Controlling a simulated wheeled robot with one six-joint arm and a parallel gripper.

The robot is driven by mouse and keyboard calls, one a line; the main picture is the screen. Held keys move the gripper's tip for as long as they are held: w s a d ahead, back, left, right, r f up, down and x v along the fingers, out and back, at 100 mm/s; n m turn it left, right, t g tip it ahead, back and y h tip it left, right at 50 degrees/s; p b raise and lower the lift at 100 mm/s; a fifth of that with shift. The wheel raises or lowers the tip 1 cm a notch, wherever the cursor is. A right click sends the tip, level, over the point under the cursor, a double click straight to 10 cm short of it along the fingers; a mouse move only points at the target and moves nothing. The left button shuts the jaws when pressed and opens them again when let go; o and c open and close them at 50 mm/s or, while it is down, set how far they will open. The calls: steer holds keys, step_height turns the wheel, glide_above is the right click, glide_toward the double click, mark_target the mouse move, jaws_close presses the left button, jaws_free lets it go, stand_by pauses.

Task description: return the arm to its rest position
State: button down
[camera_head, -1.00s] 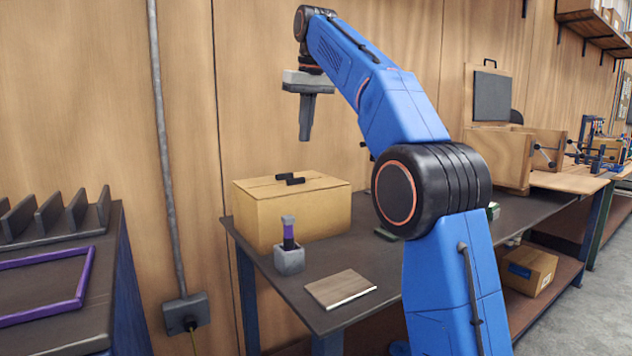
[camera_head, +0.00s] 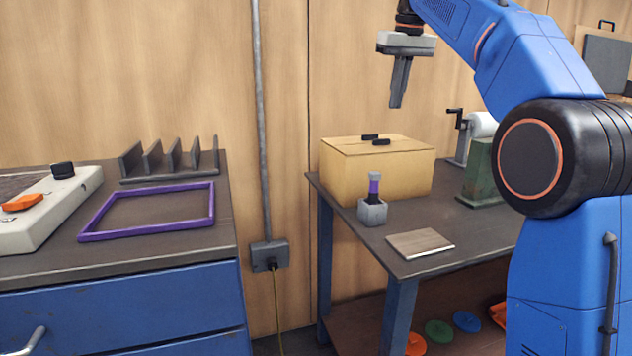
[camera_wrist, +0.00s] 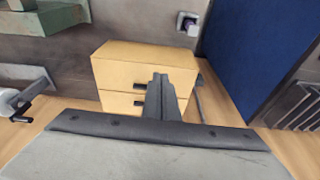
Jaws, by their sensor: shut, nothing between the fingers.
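My gripper (camera_head: 399,84) hangs at the end of my blue arm in the head view, pointing down, its fingers together with nothing between them. It is in the air above the workbench and well above the light wooden box (camera_head: 375,175). In the wrist view the closed fingers (camera_wrist: 162,98) show in front of the same box (camera_wrist: 140,72), apart from it as far as I can tell.
A grey holder (camera_head: 372,212) with a purple-banded tool and a flat wooden board (camera_head: 419,243) are on the workbench. At left, a blue cabinet carries a purple frame (camera_head: 150,234) and a slotted rack (camera_head: 170,163).

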steer(key=s+d+f+m+t, duration=0.1)
steer(key=s+d+f, duration=0.2)
steer(key=s+f, duration=0.55)
steer(key=s+d+f+m, duration=0.1)
steer(key=s+d+f, duration=0.3)
steer(key=s, duration=0.7)
steer(key=s+d+f, duration=0.1)
steer(key=s+f, duration=0.9)
steer(key=f, duration=0.4)
steer(key=s+d+f+m+t, duration=0.1)
steer(key=s+f, duration=1)
steer(key=f, duration=0.3)
steer(key=shift+s+f+h, duration=0.25)
steer(key=shift+f+h, duration=0.05)
steer(key=shift+f, duration=0.05)
steer(key=shift+d, duration=0.15)
